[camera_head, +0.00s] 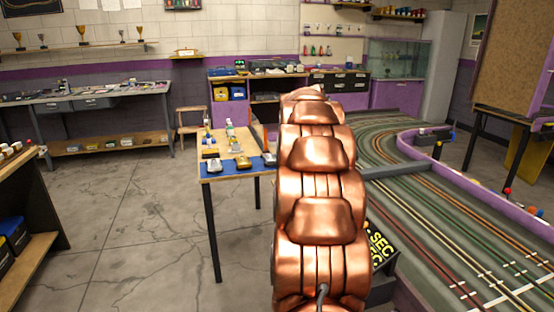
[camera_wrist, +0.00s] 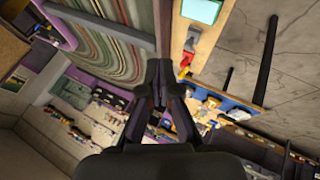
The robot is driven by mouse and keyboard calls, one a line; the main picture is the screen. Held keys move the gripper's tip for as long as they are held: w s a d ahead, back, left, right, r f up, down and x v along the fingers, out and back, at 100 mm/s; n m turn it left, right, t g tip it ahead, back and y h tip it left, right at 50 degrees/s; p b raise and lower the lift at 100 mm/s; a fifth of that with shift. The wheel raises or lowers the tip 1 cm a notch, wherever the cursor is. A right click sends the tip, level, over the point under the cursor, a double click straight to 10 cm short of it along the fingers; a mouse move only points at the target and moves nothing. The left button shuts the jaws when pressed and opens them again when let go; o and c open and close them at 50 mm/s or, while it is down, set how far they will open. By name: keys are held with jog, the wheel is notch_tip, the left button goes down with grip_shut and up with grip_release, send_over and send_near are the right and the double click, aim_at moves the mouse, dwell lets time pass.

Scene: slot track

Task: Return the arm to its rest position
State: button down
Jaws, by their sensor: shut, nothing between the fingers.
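My arm (camera_head: 318,200), a chain of copper-coloured segments, rises up the middle of the head view. It hides part of the slot track and the right end of the small table. My gripper (camera_wrist: 158,68) shows in the wrist view as two dark fingers with their tips together. It is shut and empty. The wrist view is tilted, with the room turned on its side. My gripper is not visible in the head view, hidden by or beyond the arm.
A small wooden table (camera_head: 238,148) with a blue mat (camera_head: 231,168) and model cars stands left of my arm. The slot track (camera_head: 440,230) with its purple border lies to the right. A workbench (camera_head: 95,100) stands at the back left. The concrete floor (camera_head: 130,220) on the left is clear.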

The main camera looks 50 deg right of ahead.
dwell(0.3)
jog(key=a+n+y+p, duration=0.3)
jog(key=a+y+p, duration=0.15)
jog(key=a, duration=2.85)
jog(key=s+a+f+n+g+y+p, duration=0.2)
jog(key=s+a+p, duration=0.3)
jog(key=s+a, duration=1.7)
jog(key=shift+a+f+g+y+p, duration=0.15)
jog(key=shift+a+g+y+p, duration=0.25)
jog(key=shift+g, duration=0.3)
